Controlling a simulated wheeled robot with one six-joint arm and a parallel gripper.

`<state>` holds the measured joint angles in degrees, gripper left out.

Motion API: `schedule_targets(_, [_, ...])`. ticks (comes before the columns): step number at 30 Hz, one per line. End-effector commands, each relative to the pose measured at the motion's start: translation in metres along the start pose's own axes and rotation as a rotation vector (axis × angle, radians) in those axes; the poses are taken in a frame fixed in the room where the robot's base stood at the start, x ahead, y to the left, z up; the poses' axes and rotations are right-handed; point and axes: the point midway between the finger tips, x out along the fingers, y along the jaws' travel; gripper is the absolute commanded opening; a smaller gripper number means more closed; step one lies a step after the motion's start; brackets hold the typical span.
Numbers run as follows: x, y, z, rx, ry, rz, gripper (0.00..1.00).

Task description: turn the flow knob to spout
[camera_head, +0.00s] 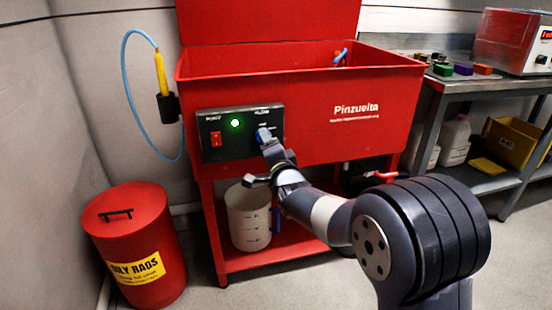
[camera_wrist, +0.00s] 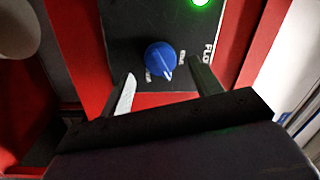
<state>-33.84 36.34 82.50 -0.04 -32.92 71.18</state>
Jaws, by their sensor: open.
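The flow knob (camera_wrist: 161,58) is blue and round with a white pointer mark. It sits on a black control panel (camera_head: 212,152) on the front of the red parts washer (camera_head: 300,150). In the wrist view the pointer is toward the lower side of the knob; the labels beside it are too small to read surely. My gripper (camera_wrist: 162,92) is open, its two fingers on either side and just short of the knob. In the head view the knob (camera_head: 263,134) is partly hidden by my gripper (camera_head: 266,158). I cannot tell whether a finger touches it.
A red switch (camera_head: 215,139) and a lit green lamp (camera_head: 235,123) are on the same panel. A yellow brush (camera_head: 161,72) on a blue hose hangs at left. A white bucket (camera_head: 248,222) stands below, and a red oily-rags bin (camera_head: 135,240) stands left.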

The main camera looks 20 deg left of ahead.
Motion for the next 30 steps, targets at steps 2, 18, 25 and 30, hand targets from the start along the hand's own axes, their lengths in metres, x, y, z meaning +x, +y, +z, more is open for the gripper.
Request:
schedule_targets(2, [-0.015,-0.002,-0.001,0.000,0.000,0.001,0.60])
schedule_targets(18, [-0.078,0.000,0.000,0.000,0.000,0.000,0.60])
schedule_targets(25, [-0.079,0.000,0.000,0.000,0.000,0.000,0.60])
schedule_targets(30, [-0.078,0.000,0.000,0.000,0.000,0.000,0.60])
